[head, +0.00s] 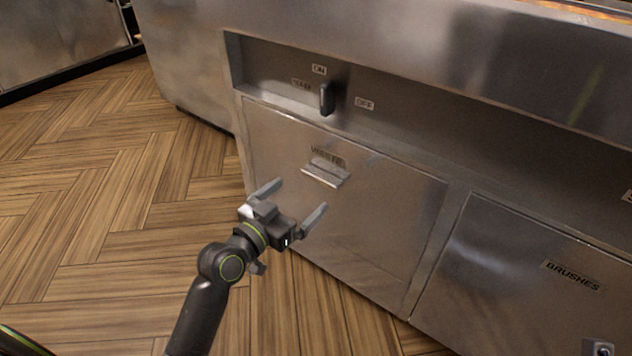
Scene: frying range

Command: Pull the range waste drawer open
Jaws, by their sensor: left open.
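The range waste drawer (385,213) is a steel front in the range's lower face, and it looks closed, flush with the panel around it. Its label is partly legible above a small pale ledge-like handle (325,173). My left gripper (297,198) is open and empty, its two fingers spread and pointing towards the drawer front. In the picture it is just below and left of the handle, apart from it. My right gripper is not in view.
A dark knob (327,98) with ON and OFF labels sits in the recess above the drawer. A panel labelled BRUSHES (530,265) is to the right. The wood floor (100,200) at left is clear. Another steel unit (55,35) stands at the far left.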

